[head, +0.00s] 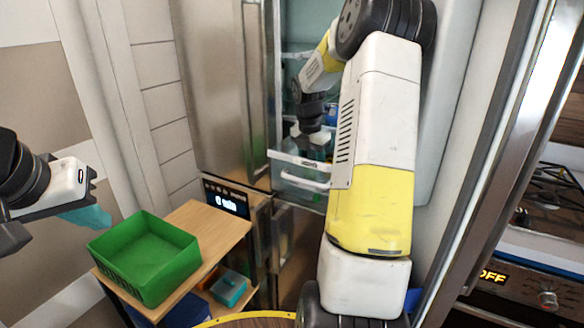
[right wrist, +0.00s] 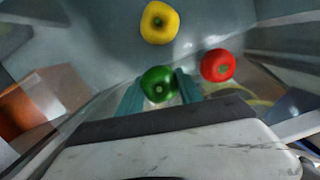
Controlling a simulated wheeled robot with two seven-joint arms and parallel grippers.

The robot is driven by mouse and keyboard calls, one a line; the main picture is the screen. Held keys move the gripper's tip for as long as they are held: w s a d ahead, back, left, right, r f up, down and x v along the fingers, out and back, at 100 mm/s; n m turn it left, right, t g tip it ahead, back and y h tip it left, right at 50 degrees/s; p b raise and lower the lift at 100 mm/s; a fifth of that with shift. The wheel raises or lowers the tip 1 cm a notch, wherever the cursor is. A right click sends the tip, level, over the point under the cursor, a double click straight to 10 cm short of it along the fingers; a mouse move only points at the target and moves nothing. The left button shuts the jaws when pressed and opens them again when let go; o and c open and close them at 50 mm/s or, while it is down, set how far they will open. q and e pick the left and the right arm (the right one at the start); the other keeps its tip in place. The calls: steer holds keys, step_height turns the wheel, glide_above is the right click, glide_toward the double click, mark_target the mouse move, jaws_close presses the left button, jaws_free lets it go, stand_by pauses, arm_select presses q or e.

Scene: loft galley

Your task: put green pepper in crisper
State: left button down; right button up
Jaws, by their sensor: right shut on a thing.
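My right gripper (right wrist: 160,92) is shut on the green pepper (right wrist: 159,84), which sits between its teal fingertips. In the head view my right arm reaches into the open fridge, and its gripper (head: 313,143) is down by a clear drawer with a white front edge (head: 305,181); the pepper cannot be made out there. In the right wrist view a yellow pepper (right wrist: 159,22) and a red pepper (right wrist: 218,65) lie on a grey floor between clear walls, apart from the green one. My left gripper (head: 92,214) is beside the green crate; its jaw opening is unclear.
The empty green crate (head: 146,262) stands on a wooden cart (head: 213,229). A teal container (head: 229,288) is on the cart's lower shelf. The open fridge door (head: 450,90) is to the right of my arm. A stove (head: 545,205) stands farther right.

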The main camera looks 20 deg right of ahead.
steer(key=shift+f, duration=0.9)
steer(key=o, duration=1.4)
steer(key=shift+f, duration=0.1)
